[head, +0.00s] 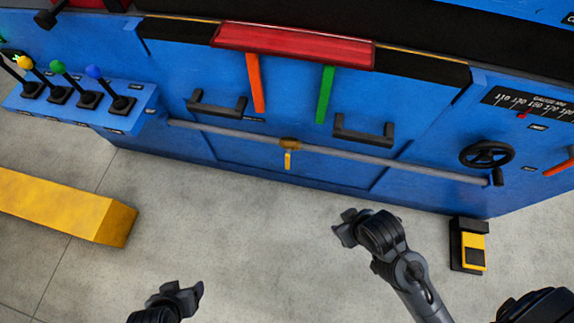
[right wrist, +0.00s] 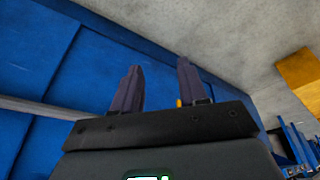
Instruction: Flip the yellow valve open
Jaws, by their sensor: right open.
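The yellow valve (head: 289,144) sits on a grey horizontal pipe (head: 360,158) on the front of the blue panel. Its short yellow handle (head: 288,160) hangs straight down, across the pipe. My right gripper (head: 343,228) is open and empty, below and right of the valve, apart from it. In the right wrist view its two fingers (right wrist: 158,68) stand apart with nothing between them. A small yellow bit shows beside the right-hand finger there; I cannot tell what it is. My left gripper (head: 190,291) is low at the bottom, far from the valve; its opening is unclear.
Two black handles (head: 364,133) stick out above the pipe. Orange and green levers hang under a red bar (head: 292,46). A black handwheel (head: 487,154) and a yellow-black pedal box (head: 471,248) are at right. A yellow beam (head: 65,207) lies left. The floor between is clear.

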